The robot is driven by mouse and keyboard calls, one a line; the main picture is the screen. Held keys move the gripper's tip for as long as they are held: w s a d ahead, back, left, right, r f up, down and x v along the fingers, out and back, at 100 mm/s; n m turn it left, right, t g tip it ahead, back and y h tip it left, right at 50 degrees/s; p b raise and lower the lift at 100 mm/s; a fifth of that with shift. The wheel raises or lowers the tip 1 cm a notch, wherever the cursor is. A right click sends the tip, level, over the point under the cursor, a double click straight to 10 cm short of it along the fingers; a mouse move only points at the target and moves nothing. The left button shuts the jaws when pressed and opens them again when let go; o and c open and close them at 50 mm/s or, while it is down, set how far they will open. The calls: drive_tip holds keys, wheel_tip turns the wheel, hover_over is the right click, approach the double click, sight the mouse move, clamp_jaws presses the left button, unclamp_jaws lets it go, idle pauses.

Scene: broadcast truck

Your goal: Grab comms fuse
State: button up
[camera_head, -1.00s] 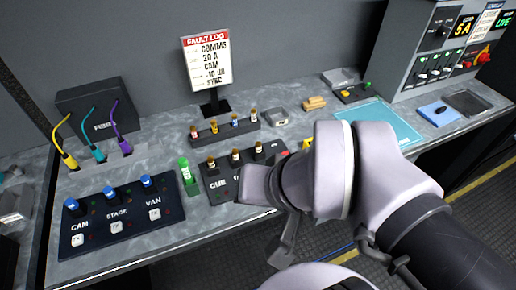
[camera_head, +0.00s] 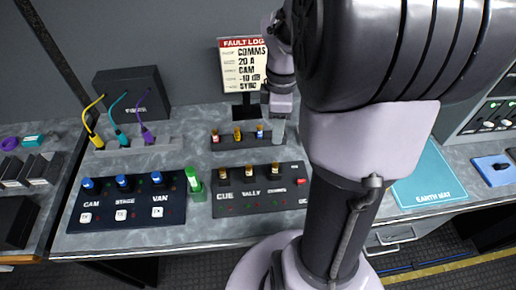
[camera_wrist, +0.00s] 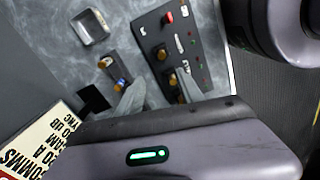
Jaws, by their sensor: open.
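The fuse at the COMMS label (camera_head: 274,170) stands upright at the right of the row on the dark CUE/TALLY/COMMS panel (camera_head: 240,199). In the wrist view it appears (camera_wrist: 162,52) beyond the fingertips. Behind the panel, a dark fuse rack (camera_head: 232,146) holds upright fuses with red (camera_head: 214,135), yellow (camera_head: 237,133) and blue (camera_head: 260,131) bands. Another rack fuse shows in the wrist view (camera_wrist: 105,62). My gripper (camera_wrist: 160,88) is open and empty, pointing down over the rack and panel. In the head view its tip is by the rack's right end.
The fault log sign (camera_head: 243,65), reading COMMS 20 A, stands just behind the rack. A small tray (camera_wrist: 90,27) lies near the rack. My arm hides much of the bench's right side.

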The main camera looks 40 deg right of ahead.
drive_tip(key=b, duration=0.4)
hover_over(276, 164)
drive_tip(key=f, duration=1)
drive_tip(key=shift+w, duration=0.35)
drive_tip(key=f+b, duration=0.2)
drive_tip(key=f, duration=0.1)
drive_tip(key=f+b, duration=0.1)
drive_tip(key=f, duration=0.1)
drive_tip(key=shift+s+f+b, duration=0.1)
drive_tip(key=shift+s+b, duration=0.2)
drive_tip(key=shift+s, duration=0.1)
drive_tip(key=shift+r, duration=0.2)
clamp_jaws()
